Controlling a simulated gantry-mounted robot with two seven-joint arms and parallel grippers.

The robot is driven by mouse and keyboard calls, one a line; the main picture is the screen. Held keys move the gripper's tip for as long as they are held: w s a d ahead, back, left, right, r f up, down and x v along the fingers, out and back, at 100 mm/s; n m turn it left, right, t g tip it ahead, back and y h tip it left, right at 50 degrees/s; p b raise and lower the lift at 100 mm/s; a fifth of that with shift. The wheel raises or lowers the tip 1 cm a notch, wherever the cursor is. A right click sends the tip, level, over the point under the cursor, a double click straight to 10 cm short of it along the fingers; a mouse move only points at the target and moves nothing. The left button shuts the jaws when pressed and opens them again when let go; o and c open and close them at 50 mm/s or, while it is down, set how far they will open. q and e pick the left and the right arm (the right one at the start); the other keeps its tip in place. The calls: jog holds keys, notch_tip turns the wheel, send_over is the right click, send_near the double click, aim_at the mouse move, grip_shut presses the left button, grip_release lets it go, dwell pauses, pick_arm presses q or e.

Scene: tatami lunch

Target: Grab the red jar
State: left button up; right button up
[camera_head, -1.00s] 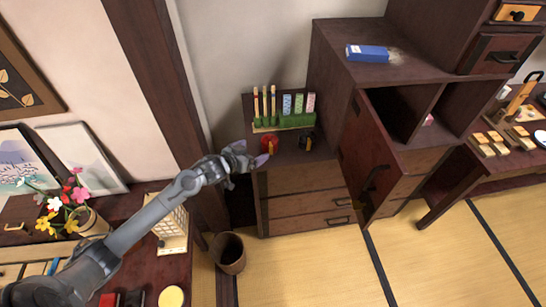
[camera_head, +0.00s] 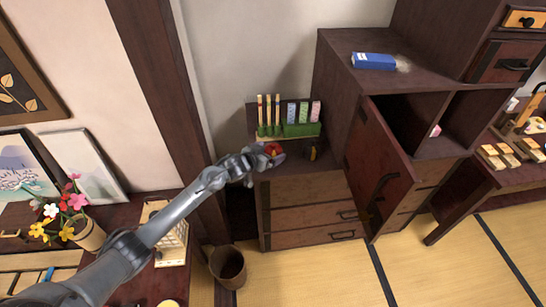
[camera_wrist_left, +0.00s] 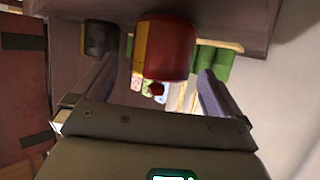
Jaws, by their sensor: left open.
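The red jar (camera_head: 273,149) stands on the top of the low drawer chest, with a yellow mark on it. In the left wrist view the red jar (camera_wrist_left: 168,48) lies between the two fingers of my left gripper, toward their tips. My left gripper (camera_head: 266,160) is open, reaching in from the left at the chest's front edge, and partly covers the jar in the head view. I cannot tell whether a finger touches the jar. My right gripper is not in view.
A dark jar (camera_head: 313,151) stands to the right of the red one, also in the left wrist view (camera_wrist_left: 101,38). Behind them is a green rack (camera_head: 300,129) with sticks and patterned pieces. An open cabinet door (camera_head: 380,170) juts out at the right. A bin (camera_head: 228,266) stands below.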

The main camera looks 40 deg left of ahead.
pick_arm(q)
jog(key=shift+b+x, duration=0.35)
jog(key=shift+x, duration=1.1)
jog(key=shift+c, duration=0.3)
jog(key=c, duration=1)
jog(key=shift+c, duration=0.5)
jog(key=shift+r, duration=0.2)
